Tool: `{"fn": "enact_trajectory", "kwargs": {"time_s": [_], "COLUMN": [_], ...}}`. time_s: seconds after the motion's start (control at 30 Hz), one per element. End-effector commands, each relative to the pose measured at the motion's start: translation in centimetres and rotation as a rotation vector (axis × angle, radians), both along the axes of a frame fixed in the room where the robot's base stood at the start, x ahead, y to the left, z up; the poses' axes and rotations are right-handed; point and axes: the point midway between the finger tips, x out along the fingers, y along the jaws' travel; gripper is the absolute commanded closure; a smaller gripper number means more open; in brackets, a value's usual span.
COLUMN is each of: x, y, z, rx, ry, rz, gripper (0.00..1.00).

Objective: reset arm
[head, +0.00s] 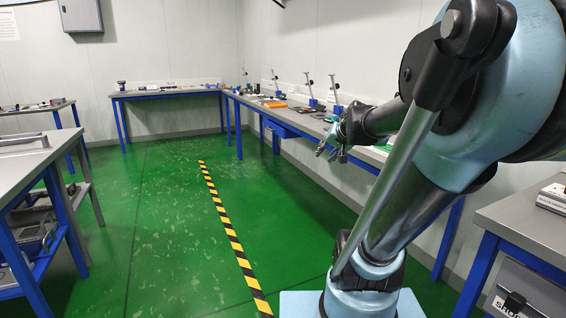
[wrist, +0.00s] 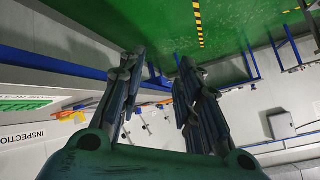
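My arm fills the right side of the head view and reaches out to the left. My gripper (head: 328,146) shows small at its end, beside the long workbench along the right wall. In the wrist view the two dark fingers of my gripper (wrist: 160,68) stand apart with a clear gap between them. Nothing is held between them. Floor, wall and bench show through the gap. No other object is named by the task.
A long blue-framed workbench (head: 262,103) with tools and stands runs along the right wall. Another bench (head: 168,93) stands at the back. A two-level cart (head: 30,160) is at left, a grey-topped table (head: 530,222) at right. Green floor with a striped line (head: 228,230) is clear.

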Motion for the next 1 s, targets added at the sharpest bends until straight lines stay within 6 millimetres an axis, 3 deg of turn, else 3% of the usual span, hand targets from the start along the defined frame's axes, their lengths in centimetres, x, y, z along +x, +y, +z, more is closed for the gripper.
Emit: {"fn": "enact_trajectory", "kwargs": {"time_s": [0.03,0.3,0.5,0.67,1.0], "x": [-2.5,-15.5,-22.0,-23.9,-24.0], "y": [0.4,-0.6,-2.4,-3.1,-3.2], "z": [-2.0,-11.8,-15.9,-17.0,-17.1], "rx": [-0.037,-0.244,-0.352,-0.384,-0.386], "ry": [0.055,0.372,0.540,0.592,0.596], "rz": [0.033,0.168,0.209,0.216,0.217], "gripper": [0.68,0.68,0.68,0.68,0.68]}}
